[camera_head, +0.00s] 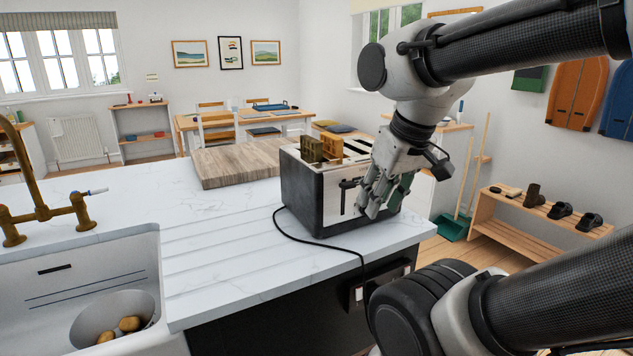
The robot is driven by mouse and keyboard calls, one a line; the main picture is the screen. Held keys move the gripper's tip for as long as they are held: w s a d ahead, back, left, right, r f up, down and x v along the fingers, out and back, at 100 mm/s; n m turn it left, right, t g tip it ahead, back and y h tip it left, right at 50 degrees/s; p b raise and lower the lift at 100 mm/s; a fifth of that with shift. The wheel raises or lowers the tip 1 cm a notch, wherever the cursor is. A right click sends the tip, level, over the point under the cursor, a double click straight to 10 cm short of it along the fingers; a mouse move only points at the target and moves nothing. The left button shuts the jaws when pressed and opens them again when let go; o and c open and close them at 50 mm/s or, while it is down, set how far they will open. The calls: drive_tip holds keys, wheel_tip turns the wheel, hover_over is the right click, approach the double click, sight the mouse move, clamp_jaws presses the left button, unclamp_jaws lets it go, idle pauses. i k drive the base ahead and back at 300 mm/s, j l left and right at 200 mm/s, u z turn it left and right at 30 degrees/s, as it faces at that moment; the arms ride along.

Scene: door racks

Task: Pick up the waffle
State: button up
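A toaster (300,194) with dark ends and a pale front stands near the right end of the white counter. Two upright pieces stick out of its slots at the left: a golden-brown one (332,146) that looks like a waffle, and a darker olive-brown one (311,150) beside it. Their lower parts are hidden inside the toaster. My gripper (385,197) points down in front of the toaster's right part, to the right of and below the two pieces. Its fingers look apart with nothing between them. It hides part of the toaster's front.
A wooden board (233,165) lies behind and left of the toaster. A black cord (318,245) runs over the counter's front edge. A sink (75,285) holding potatoes and a brass tap (42,208) are at the left. The ridged counter between sink and toaster is clear.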

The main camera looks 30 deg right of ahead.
sight(311, 148)
drive_tip(key=i+l, duration=0.1)
drive_tip(key=l, duration=0.55)
drive_tip(key=i+l, duration=0.1)
drive_tip(key=l, duration=0.55)
